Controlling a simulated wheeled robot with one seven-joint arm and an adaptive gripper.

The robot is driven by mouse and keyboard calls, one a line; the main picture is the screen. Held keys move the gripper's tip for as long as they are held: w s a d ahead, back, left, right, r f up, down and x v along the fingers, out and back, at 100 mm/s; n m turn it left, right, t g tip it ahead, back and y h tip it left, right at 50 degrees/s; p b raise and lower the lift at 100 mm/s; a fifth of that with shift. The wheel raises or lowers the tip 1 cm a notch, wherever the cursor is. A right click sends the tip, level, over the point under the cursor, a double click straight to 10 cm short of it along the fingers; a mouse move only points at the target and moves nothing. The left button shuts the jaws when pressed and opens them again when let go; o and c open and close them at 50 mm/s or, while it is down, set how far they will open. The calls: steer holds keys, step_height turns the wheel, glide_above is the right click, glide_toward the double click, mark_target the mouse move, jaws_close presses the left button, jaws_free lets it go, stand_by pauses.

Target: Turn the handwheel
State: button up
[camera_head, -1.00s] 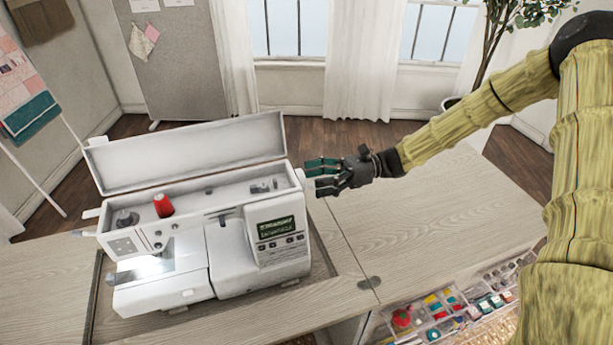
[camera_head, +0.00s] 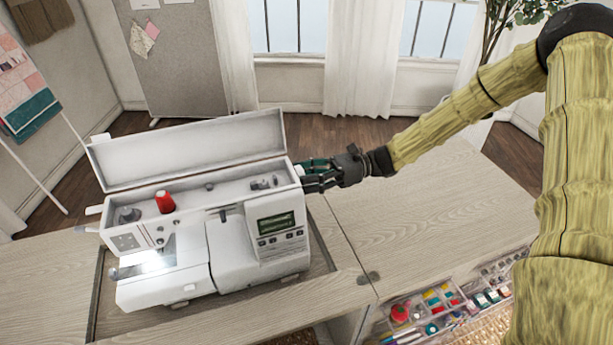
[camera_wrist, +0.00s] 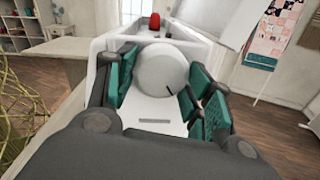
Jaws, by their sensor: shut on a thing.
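The white sewing machine (camera_head: 225,245) stands in the cabinet top with its lid raised. Its handwheel (camera_wrist: 160,70) is a round white knob with a short dark mark at its lower right, on the machine's right end. In the head view the wheel is mostly hidden by my fingers. My gripper (camera_head: 308,176) reaches the wheel from the right. In the wrist view the green finger pads (camera_wrist: 158,88) stand on both sides of the wheel, shut on it.
A red thread spool (camera_head: 165,202) stands in the machine's open top. The raised lid (camera_head: 190,150) rises behind. The cabinet's right leaf (camera_head: 430,215) is bare, and a drawer of sewing supplies (camera_head: 430,310) lies open below its front edge.

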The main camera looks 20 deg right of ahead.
steer(key=shift+f+n+b, duration=0.1)
steer(key=shift+n+b, duration=0.2)
steer(key=shift+w+n+g+b, duration=0.1)
steer(key=shift+n+g+b, duration=0.25)
steer(key=shift+n+b, duration=4.85)
steer(key=shift+w+n+g+b, duration=0.1)
steer(key=shift+n+g+b, duration=0.3)
steer(key=shift+n+b, duration=4.8)
steer(key=shift+w+n+g+b, duration=0.1)
steer(key=shift+n+g+b, duration=0.25)
steer(key=shift+n+b, duration=4.8)
steer(key=shift+m+b, duration=0.65)
steer(key=shift+b, duration=0.35)
steer(key=o, duration=1)
steer(key=shift+o, duration=0.2)
